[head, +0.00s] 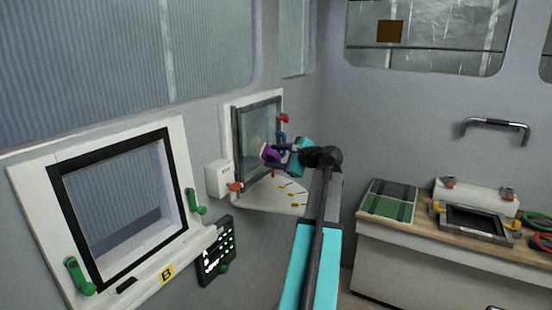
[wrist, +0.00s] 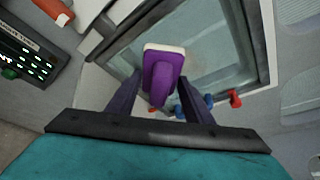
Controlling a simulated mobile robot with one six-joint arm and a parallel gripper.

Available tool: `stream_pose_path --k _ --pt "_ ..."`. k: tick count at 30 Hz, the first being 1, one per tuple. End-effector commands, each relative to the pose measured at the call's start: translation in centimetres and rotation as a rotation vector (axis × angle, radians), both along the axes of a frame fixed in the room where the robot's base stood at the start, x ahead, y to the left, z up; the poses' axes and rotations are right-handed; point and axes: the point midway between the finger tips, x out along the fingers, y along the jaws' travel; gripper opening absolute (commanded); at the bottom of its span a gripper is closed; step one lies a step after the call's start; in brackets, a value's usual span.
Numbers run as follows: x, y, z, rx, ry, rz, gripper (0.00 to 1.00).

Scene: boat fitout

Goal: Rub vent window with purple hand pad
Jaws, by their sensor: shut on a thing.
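The purple hand pad (wrist: 164,72) is between the fingers of my gripper (wrist: 157,95), which is shut on it. Its pale face edge points towards the glass in the wrist view. In the head view the pad (head: 268,153) is in front of the vent window (head: 255,135), a dark-framed pane in a white surround on the left wall near the corner. My gripper (head: 283,153) reaches it from the right. The window pane (wrist: 205,50) also shows behind the pad in the wrist view. I cannot tell whether the pad touches the glass.
Red (head: 283,119) and blue handles sit by the vent window, with a white shelf (head: 265,200) below. A larger window with green handles (head: 196,202) and a black control panel (head: 216,252) are at left. A counter (head: 420,235) with a green mat stands at right.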

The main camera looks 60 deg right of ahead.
Motion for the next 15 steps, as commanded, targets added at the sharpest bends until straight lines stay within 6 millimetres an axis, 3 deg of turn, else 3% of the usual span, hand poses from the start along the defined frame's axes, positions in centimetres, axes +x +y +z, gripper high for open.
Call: stream_pose_path --k 15 --pt "3.9 -0.1 0.0 -0.001 0.0 0.001 0.28"
